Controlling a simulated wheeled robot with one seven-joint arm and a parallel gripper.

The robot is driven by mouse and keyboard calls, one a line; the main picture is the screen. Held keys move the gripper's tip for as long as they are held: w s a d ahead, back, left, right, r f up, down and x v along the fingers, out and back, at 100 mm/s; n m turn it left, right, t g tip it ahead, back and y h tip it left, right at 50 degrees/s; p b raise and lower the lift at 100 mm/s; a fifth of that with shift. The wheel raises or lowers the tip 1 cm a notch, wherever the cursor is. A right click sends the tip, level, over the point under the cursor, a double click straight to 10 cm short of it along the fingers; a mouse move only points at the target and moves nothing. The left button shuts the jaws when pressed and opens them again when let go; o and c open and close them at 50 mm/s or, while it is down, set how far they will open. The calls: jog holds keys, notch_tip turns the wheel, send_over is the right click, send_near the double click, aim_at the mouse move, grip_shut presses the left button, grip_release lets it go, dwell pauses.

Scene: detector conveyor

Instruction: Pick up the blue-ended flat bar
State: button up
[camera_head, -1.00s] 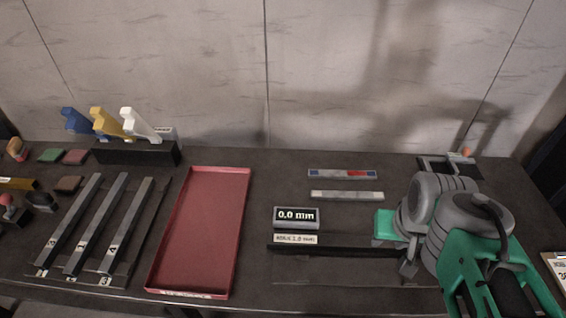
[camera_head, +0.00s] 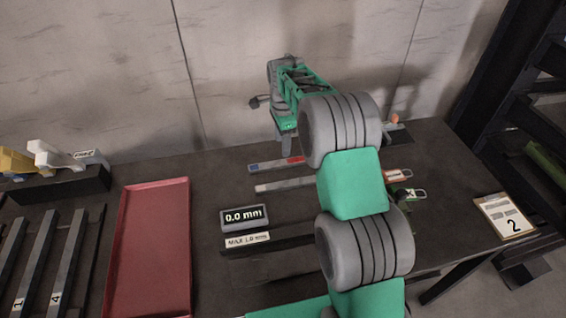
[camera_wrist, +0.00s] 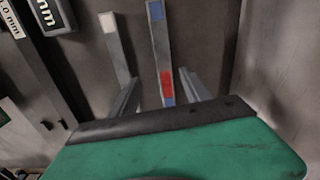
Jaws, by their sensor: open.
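The blue-ended flat bar (camera_head: 272,164) lies on the dark table near the wall, grey with a blue end and a red section. The bar's near end is partly hidden by my gripper.
A second flat bar (camera_head: 284,184) with a pale end (camera_wrist: 108,22) lies parallel, close beside it. A red tray (camera_head: 150,245) is to the left. A small device (camera_head: 405,192) is at right.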

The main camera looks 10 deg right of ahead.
aim_at(282, 162)
jog(key=shift+m, duration=0.5)
jog(key=f+p, duration=0.1)
jog(key=f, duration=0.5)
jog(key=w+f+p, duration=0.1)
jog(key=f, duration=0.2)
jog(key=shift+d+f+p, duration=0.1)
jog(key=shift+p, duration=0.2)
jog(key=c, duration=1.2)
jog(key=shift+w+r, duration=0.1)
jog(key=shift+r, duration=0.1)
